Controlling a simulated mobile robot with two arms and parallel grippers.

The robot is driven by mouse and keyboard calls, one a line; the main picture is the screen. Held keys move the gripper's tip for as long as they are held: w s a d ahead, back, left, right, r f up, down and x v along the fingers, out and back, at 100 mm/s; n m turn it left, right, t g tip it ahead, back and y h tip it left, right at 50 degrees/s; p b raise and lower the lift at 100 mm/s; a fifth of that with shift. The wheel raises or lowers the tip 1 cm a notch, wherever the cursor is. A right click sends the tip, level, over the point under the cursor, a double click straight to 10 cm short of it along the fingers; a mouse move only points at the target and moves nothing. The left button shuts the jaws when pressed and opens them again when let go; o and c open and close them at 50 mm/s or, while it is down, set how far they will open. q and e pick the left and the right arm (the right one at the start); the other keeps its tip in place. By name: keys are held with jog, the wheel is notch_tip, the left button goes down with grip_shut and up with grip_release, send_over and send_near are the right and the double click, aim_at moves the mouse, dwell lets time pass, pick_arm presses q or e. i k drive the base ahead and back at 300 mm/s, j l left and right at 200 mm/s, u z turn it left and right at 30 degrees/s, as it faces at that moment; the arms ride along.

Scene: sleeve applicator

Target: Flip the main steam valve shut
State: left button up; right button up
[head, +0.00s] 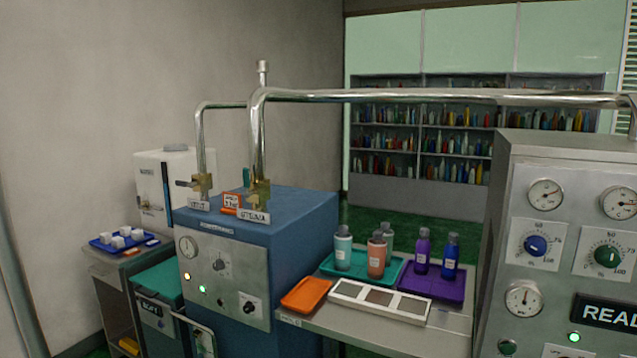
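Two brass valves sit on top of a blue steam cabinet (305,215), each at the foot of a metal pipe. The left valve (203,184) has a dark lever that points left, roughly level. The right valve (260,192) stands under the thicker pipe, with a teal lever (246,177) that looks upright. Each valve has a small label plate in front, too small to read surely, so I cannot tell which is the main steam valve. Neither of my grippers is in view.
A small orange-edged sign (231,203) stands between the valves. Right of the cabinet, a table (375,333) holds several bottles on teal and purple trays (440,288). A large grey machine with gauges (560,190) stands at the right. The thick pipe (400,96) crosses overhead.

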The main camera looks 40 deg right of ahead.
aim_at(247, 194)
jog(key=z, duration=1)
jog(key=i+j+u, duration=0.1)
jog(key=i+j, duration=0.2)
jog(key=i+j+u, duration=0.1)
jog(key=i, duration=0.4)
jog(key=i+j, duration=0.35)
jog(key=u, duration=0.05)
